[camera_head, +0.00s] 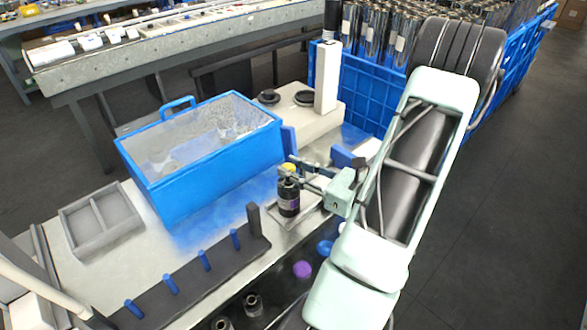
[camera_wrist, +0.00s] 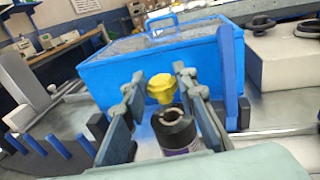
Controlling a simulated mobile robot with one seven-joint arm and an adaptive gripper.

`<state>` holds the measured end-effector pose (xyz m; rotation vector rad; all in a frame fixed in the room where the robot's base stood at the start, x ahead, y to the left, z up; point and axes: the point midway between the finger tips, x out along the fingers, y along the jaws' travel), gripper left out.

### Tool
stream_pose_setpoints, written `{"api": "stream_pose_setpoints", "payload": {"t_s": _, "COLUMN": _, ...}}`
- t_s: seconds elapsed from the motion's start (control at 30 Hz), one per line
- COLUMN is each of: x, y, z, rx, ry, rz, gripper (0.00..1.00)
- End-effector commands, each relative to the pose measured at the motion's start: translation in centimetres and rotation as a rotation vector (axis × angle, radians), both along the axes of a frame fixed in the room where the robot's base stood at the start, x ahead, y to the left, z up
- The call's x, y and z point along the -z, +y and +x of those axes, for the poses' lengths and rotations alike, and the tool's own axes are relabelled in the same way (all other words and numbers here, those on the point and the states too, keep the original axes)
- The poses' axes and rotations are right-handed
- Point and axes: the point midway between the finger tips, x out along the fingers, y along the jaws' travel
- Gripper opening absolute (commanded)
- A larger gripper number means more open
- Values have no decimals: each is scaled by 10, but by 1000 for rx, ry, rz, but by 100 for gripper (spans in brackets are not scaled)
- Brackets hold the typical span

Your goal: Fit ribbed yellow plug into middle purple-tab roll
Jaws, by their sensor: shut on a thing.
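The yellow plug (camera_head: 290,168) is held between the fingertips of my gripper (camera_head: 293,170). In the wrist view the plug (camera_wrist: 162,88) sits between the two grey fingers of my gripper (camera_wrist: 160,92). The black roll (camera_head: 288,199) with a purple label stands upright on a metal plate, directly below the plug in the head view. In the wrist view the roll's open top (camera_wrist: 173,120) lies just below the plug in the picture, nearer the camera. Whether plug and roll touch is not clear. The plug's ribs are too small to tell.
A blue box with a clear lid (camera_head: 150,180) stands behind the roll. A dark rack with blue pegs (camera_head: 185,283) runs along the front left. A grey divided tray (camera_head: 75,243) is at left. A purple knob (camera_head: 302,269) and more black rolls (camera_head: 253,303) are in front.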

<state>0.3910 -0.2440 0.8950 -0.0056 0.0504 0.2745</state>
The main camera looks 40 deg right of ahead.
Motion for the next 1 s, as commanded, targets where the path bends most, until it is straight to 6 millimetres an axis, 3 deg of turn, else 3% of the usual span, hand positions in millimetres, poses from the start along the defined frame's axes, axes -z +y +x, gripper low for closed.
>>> {"api": "stream_pose_setpoints", "payload": {"t_s": 0.63, "x": 0, "y": 0, "z": 0, "rx": 0, "ry": 0, "rz": 0, "gripper": 17}}
{"api": "stream_pose_setpoints", "payload": {"t_s": 0.67, "x": 0, "y": 0, "z": 0, "rx": 0, "ry": 0, "rz": 0, "gripper": 28}}
{"api": "stream_pose_setpoints", "payload": {"t_s": 0.7, "x": 0, "y": 0, "z": 0, "rx": 0, "ry": 0, "rz": 0, "gripper": 33}}
{"api": "stream_pose_setpoints", "payload": {"t_s": 1.0, "x": 0, "y": 0, "z": -1, "rx": 0, "ry": 0, "rz": 0, "gripper": 33}}
